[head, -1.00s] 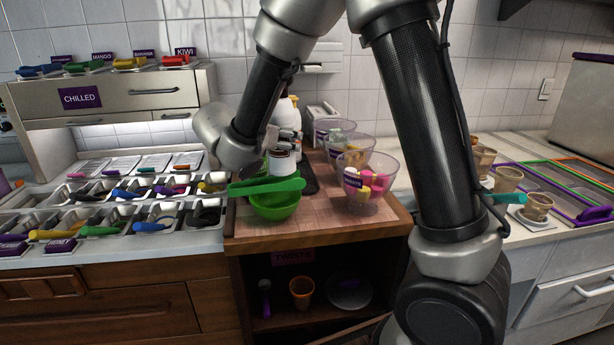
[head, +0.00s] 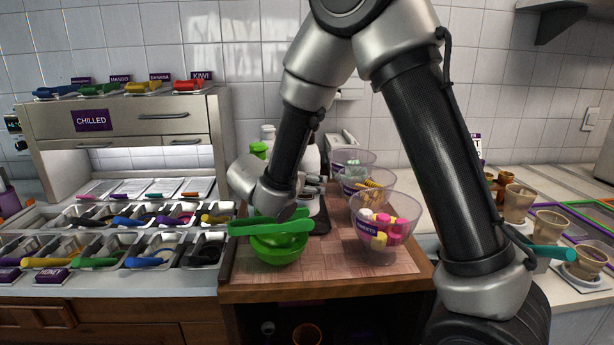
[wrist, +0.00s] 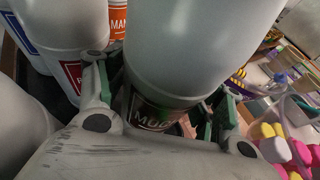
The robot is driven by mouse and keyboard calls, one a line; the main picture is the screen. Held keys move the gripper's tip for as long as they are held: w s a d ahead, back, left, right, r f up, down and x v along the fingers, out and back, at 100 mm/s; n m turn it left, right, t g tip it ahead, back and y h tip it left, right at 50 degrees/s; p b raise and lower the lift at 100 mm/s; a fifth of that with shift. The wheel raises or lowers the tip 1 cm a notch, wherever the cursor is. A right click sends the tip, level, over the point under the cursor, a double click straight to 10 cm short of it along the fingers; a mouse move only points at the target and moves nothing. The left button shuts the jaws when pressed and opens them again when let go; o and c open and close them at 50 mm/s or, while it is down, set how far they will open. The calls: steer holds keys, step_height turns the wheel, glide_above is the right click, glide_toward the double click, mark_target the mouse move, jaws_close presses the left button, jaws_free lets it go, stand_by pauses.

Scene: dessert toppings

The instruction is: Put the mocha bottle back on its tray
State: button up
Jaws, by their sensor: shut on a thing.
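In the wrist view, the mocha bottle (wrist: 200,45) is a large white bottle with a dark label partly reading "MOC". My gripper (wrist: 162,108) has a green-padded finger on each side of it and is shut on it. The bottle's lower end and what lies under it are hidden. In the head view, my forearm and wrist cover the gripper. A dark tray (head: 321,219) shows partly behind my wrist on the wooden counter. Other white bottles with red, blue and orange labels (wrist: 72,35) stand close on the left in the wrist view.
Clear bowls of toppings (head: 388,225) line the counter's right side. Metal topping bins (head: 120,245) lie left, cups (head: 550,225) right. Bare wooden counter (head: 330,262) shows in front.

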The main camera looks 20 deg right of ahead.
steer(key=shift+f, duration=1.7)
steer(key=shift+f, duration=0.1)
steer(key=o, duration=0.7)
steer(key=shift+o, duration=0.2)
